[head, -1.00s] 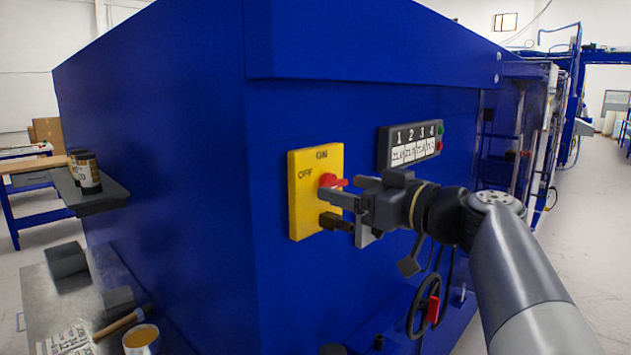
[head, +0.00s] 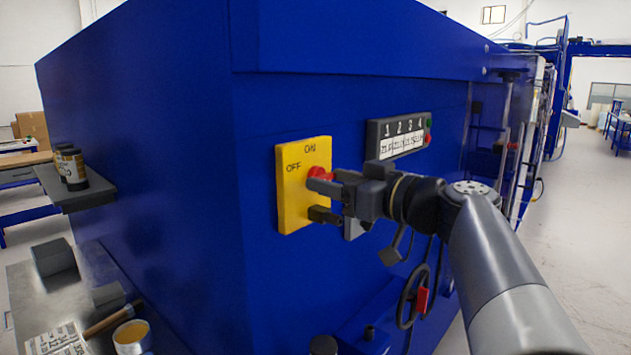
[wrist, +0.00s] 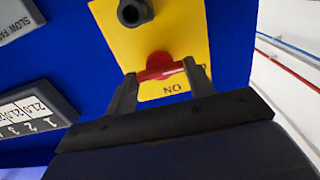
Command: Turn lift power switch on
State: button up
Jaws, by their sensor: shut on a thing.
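The yellow switch plate (head: 290,208) with ON and OFF labels is on the blue machine's front face. Its red switch knob (head: 318,173) sits on the upper part of the plate, partly hidden behind my gripper (head: 322,200) in the head view. In the wrist view the plate (wrist: 193,35) appears upside down, and the red knob (wrist: 160,66) lies between the two fingertips of my gripper (wrist: 155,78). My gripper is shut on the knob, one finger on each side. A dark round fitting (wrist: 133,12) also sits on the plate.
A numbered display panel (head: 398,135) with green and red buttons is right of the plate. A handwheel (head: 412,297) is below. At left, a shelf with cans (head: 73,170) and a metal table (head: 25,290) with blocks and a brush stand beside the machine.

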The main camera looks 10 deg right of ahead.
jog(key=shift+f+m+b, duration=0.1)
jog(key=shift+m+b, duration=0.2)
jog(key=m+b, duration=0.2)
jog(key=shift+m, duration=0.3)
jog(key=m+b, duration=0.1)
jog(key=m, duration=0.9)
jog(key=m+p, duration=0.1)
jog(key=m, duration=0.3)
jog(key=shift+m+p, duration=0.3)
dwell(0.3)
jog(key=o, duration=1)
jog(key=shift+d, duration=0.1)
jog(key=b+v, duration=0.2)
jog(key=v, duration=0.8)
jog(key=shift+s+d, duration=0.1)
jog(key=shift+s, duration=0.2)
